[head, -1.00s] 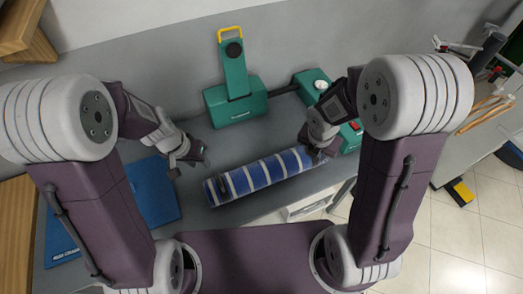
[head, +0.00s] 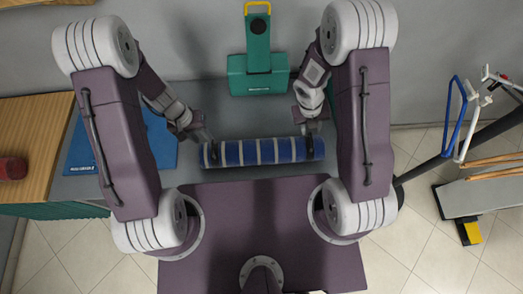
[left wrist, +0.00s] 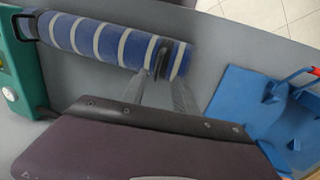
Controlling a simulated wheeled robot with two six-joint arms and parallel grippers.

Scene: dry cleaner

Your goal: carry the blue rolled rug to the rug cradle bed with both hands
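The blue rolled rug (head: 262,152) with pale stripes lies on the grey counter and also shows in the left wrist view (left wrist: 88,38). A dark upright handle stands near each end. My left gripper (head: 205,138) is just behind the rug's left end. In the left wrist view its two fingers (left wrist: 158,85) are apart and empty, close to the handle. My right gripper (head: 309,135) is at the right-end handle; its fingers are too hidden to tell their state. A blue board with raised blocks (left wrist: 250,105), apparently the rug cradle bed, lies left of the rug (head: 150,140).
A green device (head: 258,75) with a yellow handle stands behind the rug. A wooden surface (head: 25,150) with a red object adjoins at the left. A rack with a blue frame (head: 453,115) stands on the tiled floor at the right. Counter between rug and board is clear.

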